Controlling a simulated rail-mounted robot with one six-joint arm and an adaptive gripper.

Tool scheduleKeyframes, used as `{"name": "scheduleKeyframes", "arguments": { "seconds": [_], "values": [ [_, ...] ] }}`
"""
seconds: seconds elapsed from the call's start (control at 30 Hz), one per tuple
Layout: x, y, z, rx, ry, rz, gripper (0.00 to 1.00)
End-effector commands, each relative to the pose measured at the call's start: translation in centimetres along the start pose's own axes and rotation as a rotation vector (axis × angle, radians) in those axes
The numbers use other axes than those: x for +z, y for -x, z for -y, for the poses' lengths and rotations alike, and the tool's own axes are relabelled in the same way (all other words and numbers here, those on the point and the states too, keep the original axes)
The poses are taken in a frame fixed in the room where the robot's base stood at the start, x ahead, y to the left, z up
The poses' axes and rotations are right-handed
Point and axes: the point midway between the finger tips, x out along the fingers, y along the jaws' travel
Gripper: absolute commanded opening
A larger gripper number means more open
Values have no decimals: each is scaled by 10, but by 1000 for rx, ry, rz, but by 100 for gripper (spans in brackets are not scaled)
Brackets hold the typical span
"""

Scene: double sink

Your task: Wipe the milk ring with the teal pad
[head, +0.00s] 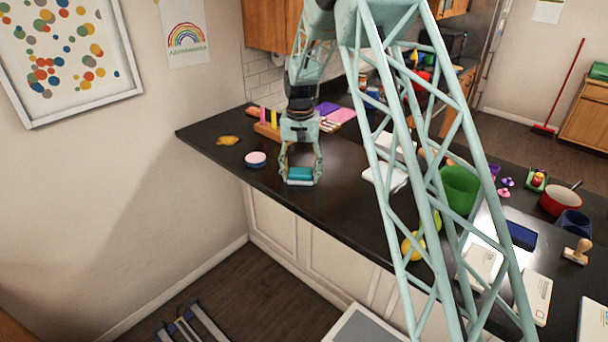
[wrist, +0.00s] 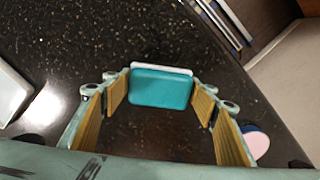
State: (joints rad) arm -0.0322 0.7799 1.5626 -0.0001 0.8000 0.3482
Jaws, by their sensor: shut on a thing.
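The teal pad (head: 300,174) is between the fingers of my gripper (head: 300,165), low over the dark countertop near its front edge. In the wrist view the pad (wrist: 160,90) shows its teal face and a white strip along its far edge, between the fingertips of my gripper (wrist: 160,86). The gripper is shut on it. I cannot tell whether the pad touches the counter. I cannot make out a milk ring in either view; the pad and fingers hide part of the counter.
A round pink-topped item (head: 256,158) stands just left of my gripper, with a yellow item (head: 228,140) beyond it. A wooden holder with coloured pieces (head: 267,129) is behind. A white item (head: 386,177) and green cup (head: 459,188) are right. The counter immediately right is clear.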

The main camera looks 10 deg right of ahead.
Motion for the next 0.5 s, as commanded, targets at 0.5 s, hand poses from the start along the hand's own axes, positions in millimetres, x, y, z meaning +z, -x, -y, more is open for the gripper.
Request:
{"name": "scheduleKeyframes", "arguments": {
  "seconds": [0.5],
  "values": [
    [35, -2, 20, 0, -8, 0, 40]
  ]
}}
